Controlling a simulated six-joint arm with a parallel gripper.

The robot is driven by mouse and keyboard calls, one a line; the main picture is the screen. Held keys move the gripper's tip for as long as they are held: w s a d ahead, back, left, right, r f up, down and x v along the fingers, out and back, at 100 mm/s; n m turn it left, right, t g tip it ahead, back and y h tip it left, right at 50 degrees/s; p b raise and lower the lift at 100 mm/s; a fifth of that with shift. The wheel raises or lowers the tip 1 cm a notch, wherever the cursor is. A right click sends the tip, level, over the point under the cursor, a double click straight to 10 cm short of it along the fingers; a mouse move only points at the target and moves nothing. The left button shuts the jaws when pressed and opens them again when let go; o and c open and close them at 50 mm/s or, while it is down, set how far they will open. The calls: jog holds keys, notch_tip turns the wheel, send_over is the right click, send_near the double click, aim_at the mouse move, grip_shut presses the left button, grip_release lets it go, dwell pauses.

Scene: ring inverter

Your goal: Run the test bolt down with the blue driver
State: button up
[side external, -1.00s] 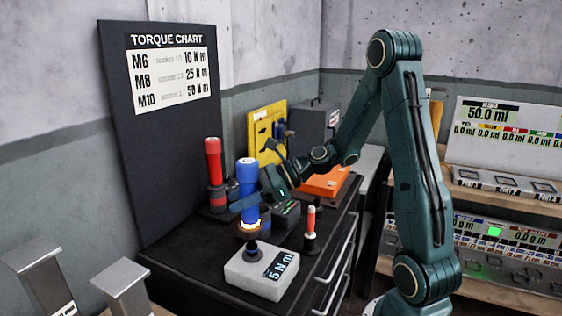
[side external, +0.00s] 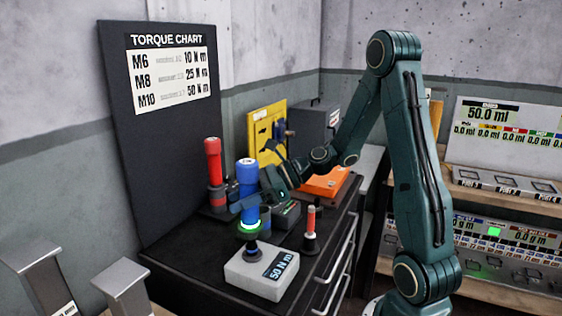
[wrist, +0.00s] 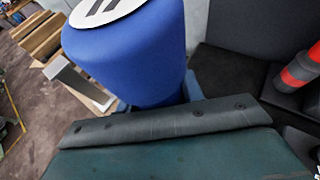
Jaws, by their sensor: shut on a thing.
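My gripper (side external: 250,204) is shut on the blue driver (side external: 247,175) and holds it upright over the pale test block (side external: 254,281). A ring at the driver's lower end (side external: 250,226) glows green. The dark tip below it meets the fitting on the block's top (side external: 253,254); the bolt itself is hidden. The block's display (side external: 281,265) reads 50 N m. In the wrist view, the blue driver (wrist: 125,60) fills the upper left with its white-topped cap, and my fingers are mostly hidden behind it and my gripper body.
A red driver (side external: 213,162) stands behind to the left, and a smaller red-and-white one (side external: 310,226) stands to the right. The torque chart (side external: 172,75) lists M6 10, M8 25 and M10 50 N m. The dark bench top (side external: 190,262) is clear left of the block.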

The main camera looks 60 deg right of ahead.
aim_at(239, 179)
jog(key=shift+r, duration=2.6)
jog(key=shift+w, duration=0.1)
